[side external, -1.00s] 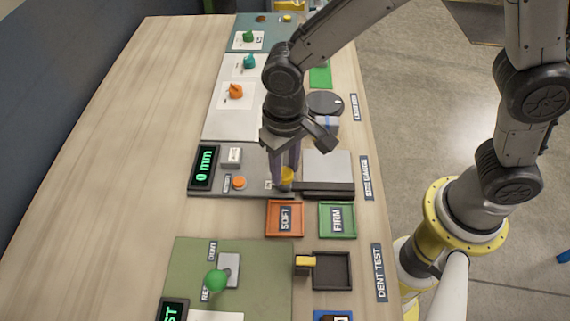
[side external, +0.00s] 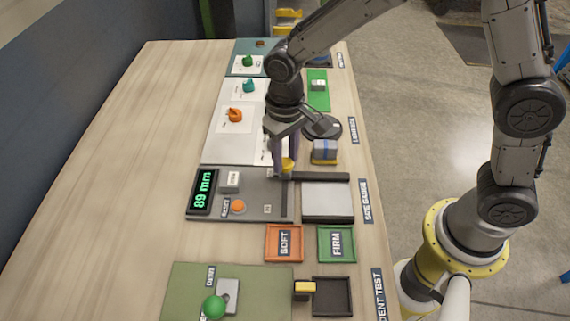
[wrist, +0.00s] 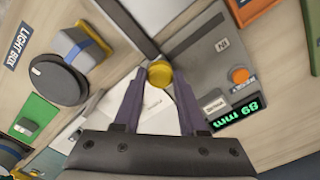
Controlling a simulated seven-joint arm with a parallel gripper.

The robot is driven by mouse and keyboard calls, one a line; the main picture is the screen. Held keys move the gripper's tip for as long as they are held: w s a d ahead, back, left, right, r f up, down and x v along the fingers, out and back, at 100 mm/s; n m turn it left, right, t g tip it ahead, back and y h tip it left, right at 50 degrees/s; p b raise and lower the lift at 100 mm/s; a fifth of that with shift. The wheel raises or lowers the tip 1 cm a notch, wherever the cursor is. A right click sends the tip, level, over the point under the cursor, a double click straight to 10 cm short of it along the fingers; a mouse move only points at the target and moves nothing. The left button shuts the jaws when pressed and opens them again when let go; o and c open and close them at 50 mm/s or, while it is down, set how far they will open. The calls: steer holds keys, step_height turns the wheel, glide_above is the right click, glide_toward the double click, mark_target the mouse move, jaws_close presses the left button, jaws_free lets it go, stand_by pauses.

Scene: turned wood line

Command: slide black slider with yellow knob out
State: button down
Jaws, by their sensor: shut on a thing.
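My gripper (side external: 286,168) is shut on the yellow knob (side external: 288,164) of the black slider. The slider's dark bar (side external: 325,177) lies along the far edge of the grey size gauge plate (side external: 327,203). In the wrist view the knob (wrist: 160,75) sits between my two purple finger tips, and the dark bar (wrist: 122,22) runs up and left from it. The gauge's display (side external: 202,191) reads 89 mm in green. Part of the knob is hidden by my fingers in the side view.
An orange button (side external: 238,206) and a grey block (side external: 229,181) are on the gauge panel. An orange SOFT tray (side external: 268,258) and a green FIRM tray (side external: 322,258) stand nearer. A blue-and-yellow block (side external: 324,151) and a round dark disc (side external: 322,127) are beyond the slider.

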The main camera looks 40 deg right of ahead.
steer(key=shift+c, duration=2.3)
jaws_free()
steer(key=shift+r, duration=0.1)
step_height(320, 180, up, 14)
